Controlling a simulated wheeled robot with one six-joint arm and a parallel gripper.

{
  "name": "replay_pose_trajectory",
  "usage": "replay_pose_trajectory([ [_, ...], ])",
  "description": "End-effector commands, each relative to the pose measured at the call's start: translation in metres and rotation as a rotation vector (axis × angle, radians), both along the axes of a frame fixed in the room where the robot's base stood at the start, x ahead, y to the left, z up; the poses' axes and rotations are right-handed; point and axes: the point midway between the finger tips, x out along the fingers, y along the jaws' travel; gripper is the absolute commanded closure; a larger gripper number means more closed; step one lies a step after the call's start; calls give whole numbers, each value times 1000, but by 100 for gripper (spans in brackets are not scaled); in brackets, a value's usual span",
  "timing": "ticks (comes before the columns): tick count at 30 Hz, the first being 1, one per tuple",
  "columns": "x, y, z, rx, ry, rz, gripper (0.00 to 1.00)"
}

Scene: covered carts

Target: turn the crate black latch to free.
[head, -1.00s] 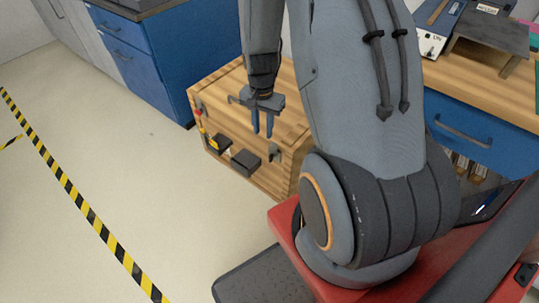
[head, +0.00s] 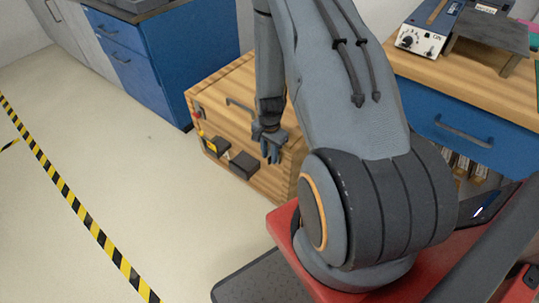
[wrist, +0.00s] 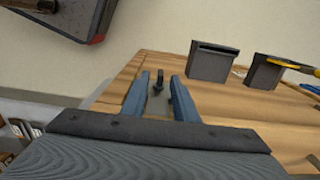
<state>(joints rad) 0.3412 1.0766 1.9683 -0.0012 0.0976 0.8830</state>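The wooden crate (head: 225,90) stands on the floor beside the blue cabinet. A small dark latch (wrist: 158,82) on its front shows in the wrist view, between the two blue fingers of my gripper (wrist: 161,78). The fingers are apart, with a gap on each side of the latch; I cannot tell how deep it lies between them. In the head view my gripper (head: 272,152) is at the right part of the crate's front and hides the latch.
Two black boxes (head: 244,164) (head: 216,146) stick out from the crate's front, left of my gripper. A yellow-handled tool (wrist: 290,64) is at the farther box. A red piece (head: 197,112) is at the crate's left edge. A dark handle (head: 239,103) lies on top. Floor at left is clear.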

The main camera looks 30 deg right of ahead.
Motion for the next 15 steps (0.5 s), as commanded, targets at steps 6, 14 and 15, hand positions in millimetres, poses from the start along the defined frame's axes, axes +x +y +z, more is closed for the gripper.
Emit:
replay_pose_trajectory([
  [6,1,0,-4,-1,-1,0,73],
  [14,0,0,-4,-1,-1,0,95],
  [15,0,0,-4,-1,-1,1,100],
])
